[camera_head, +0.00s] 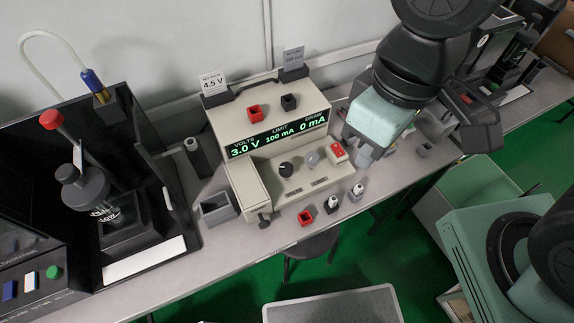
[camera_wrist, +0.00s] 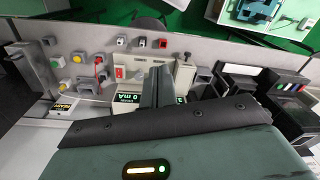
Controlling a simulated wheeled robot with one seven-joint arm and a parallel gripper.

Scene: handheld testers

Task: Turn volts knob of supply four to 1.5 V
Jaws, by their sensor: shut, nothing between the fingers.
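The beige power supply (camera_head: 250,181) stands on the bench in the middle of the head view. Its green display (camera_head: 278,135) reads VOLTS 3.0 V, LIMIT 100 mA and 0 mA. A black knob (camera_head: 286,169) with a pale pointer mark sits below the volts side, and a grey knob (camera_head: 312,158) is right of it. My gripper (camera_head: 364,158) is shut and empty, apart from the supply at its right. In the wrist view the shut fingers (camera_wrist: 160,74) cover part of the supply, whose display (camera_wrist: 128,97) shows 0 mA there.
A red switch (camera_head: 337,152) is at the supply's right end. A 4.5 V card (camera_head: 212,83) stands at the back. Red and black terminals are on top. A red block (camera_head: 305,217) and small dark-and-white parts lie in front. A black test stand (camera_head: 110,200) is at left.

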